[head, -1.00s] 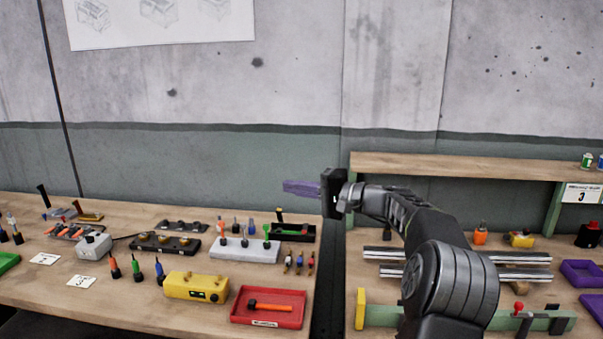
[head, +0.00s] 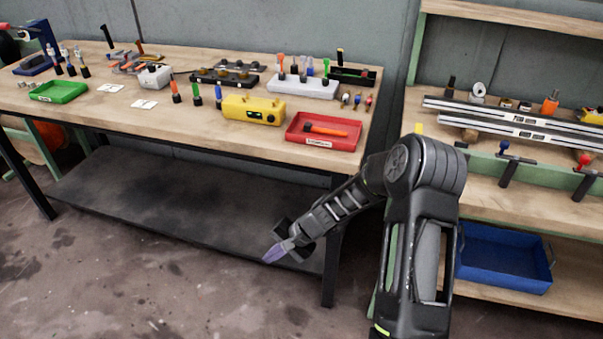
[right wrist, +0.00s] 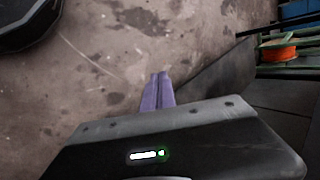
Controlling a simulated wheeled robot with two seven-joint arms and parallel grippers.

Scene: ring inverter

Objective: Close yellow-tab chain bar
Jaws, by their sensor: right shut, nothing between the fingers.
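My right gripper (head: 275,252), with purple fingers, hangs in front of the left workbench, below its top and over the dark lower shelf and floor. In the right wrist view its fingers (right wrist: 158,90) lie together with nothing between them. I cannot make out a chain bar for certain. A small yellow piece (head: 419,128) shows at the left end of the right bench, partly behind my right arm. A black upright with a yellow tip (head: 340,57) stands at the dark tray (head: 352,77) on the left bench. The gripper touches neither. My left gripper is out of view.
The left bench holds a red tray (head: 290,136) with an orange-handled tool, a yellow box (head: 254,110), a green tray (head: 58,92) and several small tools. The right bench has metal rails (head: 520,122) and clamps; a blue bin (head: 505,262) sits below. The floor is clear.

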